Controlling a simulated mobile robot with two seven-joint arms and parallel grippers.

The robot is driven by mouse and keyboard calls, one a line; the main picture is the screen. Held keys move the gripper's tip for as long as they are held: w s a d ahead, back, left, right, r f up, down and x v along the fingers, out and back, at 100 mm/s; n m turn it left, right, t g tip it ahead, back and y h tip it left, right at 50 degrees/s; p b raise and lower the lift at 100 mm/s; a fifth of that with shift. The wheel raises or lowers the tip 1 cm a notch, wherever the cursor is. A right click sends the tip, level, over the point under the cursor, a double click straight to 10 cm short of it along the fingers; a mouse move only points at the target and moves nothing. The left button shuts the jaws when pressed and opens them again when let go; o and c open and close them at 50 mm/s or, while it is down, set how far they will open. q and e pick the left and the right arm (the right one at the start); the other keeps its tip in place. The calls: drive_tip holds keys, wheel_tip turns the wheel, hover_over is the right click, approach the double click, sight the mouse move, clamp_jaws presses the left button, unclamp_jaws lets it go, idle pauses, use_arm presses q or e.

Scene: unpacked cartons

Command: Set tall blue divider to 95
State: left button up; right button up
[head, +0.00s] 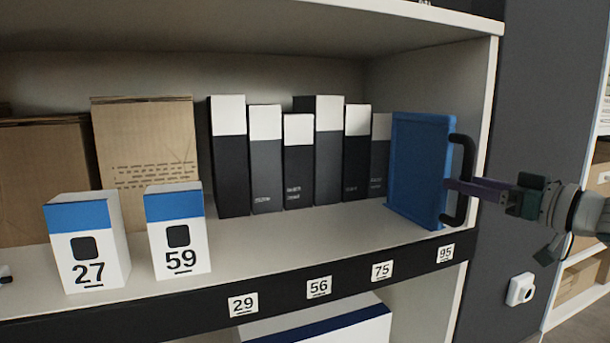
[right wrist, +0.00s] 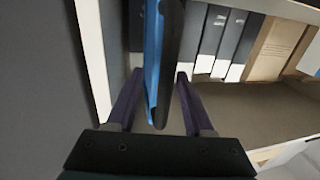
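The tall blue divider (head: 418,170) stands upright on the shelf at its right end, beside the dark binders. Its front lower corner is just behind the label 95 (head: 445,253). A black handle (head: 463,180) is on its front edge. My right gripper (head: 449,184) is at the handle. In the right wrist view my right gripper (right wrist: 158,74) has its purple fingers apart, with the handle (right wrist: 169,65) and the blue divider (right wrist: 152,50) between them. A gap shows on the left side; whether the right finger touches the handle I cannot tell.
Labels 29 (head: 243,304), 56 (head: 319,287) and 75 (head: 382,271) run along the shelf edge. Several binders (head: 330,150) stand left of the divider. White-and-blue boxes 27 (head: 88,245) and 59 (head: 179,232) stand at left. A side panel (head: 482,120) closes the right.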

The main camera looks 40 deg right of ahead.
drive_tip(key=shift+a, duration=0.1)
drive_tip(key=shift+s, duration=0.1)
drive_tip(key=s+p, duration=0.6)
drive_tip(key=s, duration=0.3)
drive_tip(key=shift+s+a, duration=0.15)
drive_tip(key=shift+s, duration=0.25)
